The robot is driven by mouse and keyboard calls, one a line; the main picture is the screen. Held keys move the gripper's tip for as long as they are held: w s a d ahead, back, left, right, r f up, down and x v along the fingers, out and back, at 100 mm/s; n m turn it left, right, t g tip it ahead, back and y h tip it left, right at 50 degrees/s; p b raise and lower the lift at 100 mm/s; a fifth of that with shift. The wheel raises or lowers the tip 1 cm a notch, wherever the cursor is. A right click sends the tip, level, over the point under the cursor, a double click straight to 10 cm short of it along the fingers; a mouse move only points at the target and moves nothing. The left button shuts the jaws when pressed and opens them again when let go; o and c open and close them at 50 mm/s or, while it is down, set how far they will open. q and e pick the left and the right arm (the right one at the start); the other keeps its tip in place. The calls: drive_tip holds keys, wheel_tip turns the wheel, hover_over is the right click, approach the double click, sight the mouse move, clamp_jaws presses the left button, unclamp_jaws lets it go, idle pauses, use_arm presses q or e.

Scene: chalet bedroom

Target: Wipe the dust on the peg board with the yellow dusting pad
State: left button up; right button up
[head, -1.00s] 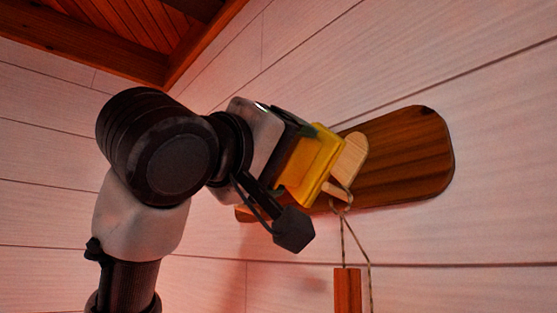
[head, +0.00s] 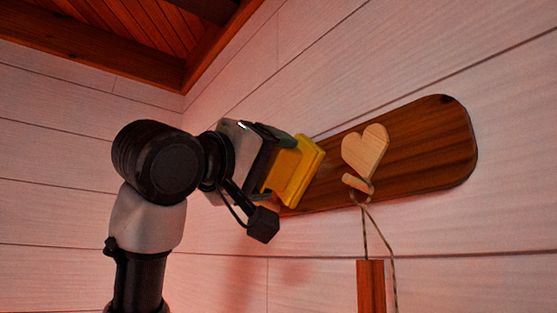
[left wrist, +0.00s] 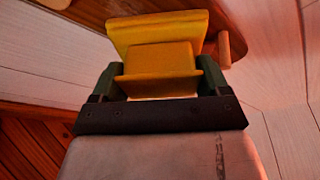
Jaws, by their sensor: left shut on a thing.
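My left gripper (head: 268,165) is shut on the yellow dusting pad (head: 300,171). The pad also shows between the fingers in the left wrist view (left wrist: 160,60). The peg board (head: 428,145) is a long dark wooden board with rounded ends on the wall. The pad is at the board's left part and hides some of it; I cannot tell whether it touches the board. A pale wooden heart (head: 365,150) with a peg below it is on the board, right of the pad. No dust can be made out. My right gripper is not in view.
A cord (head: 364,230) hangs from the peg below the heart and holds a reddish wooden piece (head: 370,286). Pale plank walls (head: 60,180) meet in a corner at the left under a wooden ceiling (head: 130,40). The wall right of the board is bare.

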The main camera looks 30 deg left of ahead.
use_arm(q)
drive_tip(key=shift+w+a, duration=0.2)
drive_tip(key=shift+a, duration=0.3)
drive_tip(key=shift+s, duration=0.1)
drive_tip(key=shift+s+a+b, duration=0.35)
drive_tip(key=shift+s, duration=0.55)
drive_tip(key=shift+s+a+b, duration=0.35)
drive_tip(key=shift+s, duration=0.5)
drive_tip(key=shift+s+a+b, duration=0.35)
drive_tip(key=shift+s, duration=0.55)
drive_tip(key=s, duration=0.1)
drive_tip(key=s+a, duration=0.1)
drive_tip(key=s, duration=0.1)
drive_tip(key=shift+a+b, duration=0.1)
drive_tip(key=shift+b, duration=0.25)
